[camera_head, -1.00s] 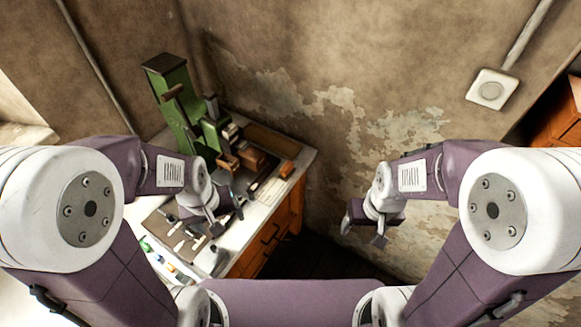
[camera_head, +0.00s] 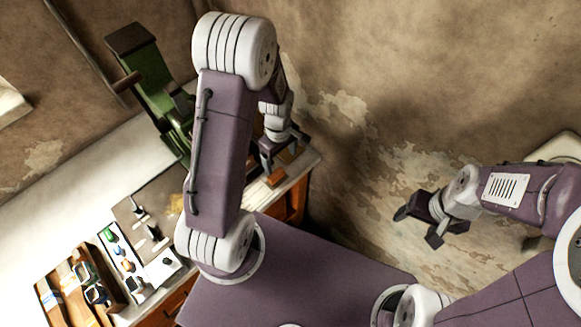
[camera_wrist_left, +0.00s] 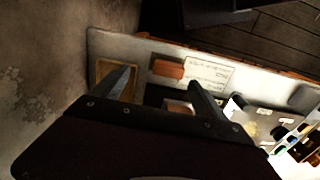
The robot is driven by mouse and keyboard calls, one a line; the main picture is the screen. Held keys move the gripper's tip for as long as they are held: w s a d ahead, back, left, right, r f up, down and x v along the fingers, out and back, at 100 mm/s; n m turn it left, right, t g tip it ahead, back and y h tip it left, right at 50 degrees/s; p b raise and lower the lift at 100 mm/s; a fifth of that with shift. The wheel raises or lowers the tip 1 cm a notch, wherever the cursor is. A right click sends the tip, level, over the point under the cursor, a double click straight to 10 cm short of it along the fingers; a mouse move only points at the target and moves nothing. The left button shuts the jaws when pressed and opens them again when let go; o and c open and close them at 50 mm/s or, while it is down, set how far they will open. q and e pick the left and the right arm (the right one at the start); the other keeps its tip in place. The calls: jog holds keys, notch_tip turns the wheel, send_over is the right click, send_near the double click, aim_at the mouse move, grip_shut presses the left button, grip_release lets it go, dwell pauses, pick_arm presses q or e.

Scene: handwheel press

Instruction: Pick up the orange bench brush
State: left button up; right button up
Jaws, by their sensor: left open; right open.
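A small orange block-like thing (camera_head: 276,177), which looks like the bench brush, lies near the bench's edge. In the left wrist view it (camera_wrist_left: 168,69) lies beside a printed sheet, ahead of and between my fingers; its bristles cannot be made out. My left gripper (camera_head: 284,152) is open and empty above the far end of the bench, close to the brush in the picture. Its two fingers also show in the left wrist view (camera_wrist_left: 162,77), apart from the brush. My right gripper (camera_head: 417,227) is open and empty, away from the bench at the right.
The bench (camera_head: 95,195) carries a green press (camera_head: 150,75), partly hidden by my left arm. A mat with small tools (camera_head: 148,215) and a wooden tray (camera_head: 60,290) lie nearer. A printed sheet (camera_wrist_left: 207,72) and a wood-framed tray (camera_wrist_left: 103,72) flank the brush.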

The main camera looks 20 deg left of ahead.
aim_at(276, 173)
pick_arm(q)
jog(key=s, duration=0.1)
jog(key=s+a, duration=0.1)
jog(key=shift+s+a, duration=0.1)
jog(key=shift+s, duration=0.2)
jog(key=f, duration=0.2)
jog(key=w+f, duration=0.1)
jog(key=shift+w+d+f, duration=0.1)
jog(key=shift+d+f, duration=0.25)
jog(key=shift+w+f, duration=0.15)
jog(key=f, duration=0.3)
jog(key=s+a+f+p, duration=0.1)
jog(key=shift+f, duration=0.25)
jog(key=shift+w+d+f, duration=0.1)
jog(key=shift+w+f, duration=0.15)
jog(key=shift+w, duration=0.1)
jog(key=shift+s+r, duration=0.1)
jog(key=shift+s, duration=0.1)
jog(key=c, duration=1.5)
jog(key=shift+w, duration=0.1)
pick_arm(e)
jog(key=shift+s+a+r, duration=0.25)
jog(key=shift+s+r, duration=0.35)
jog(key=shift+s, duration=0.1)
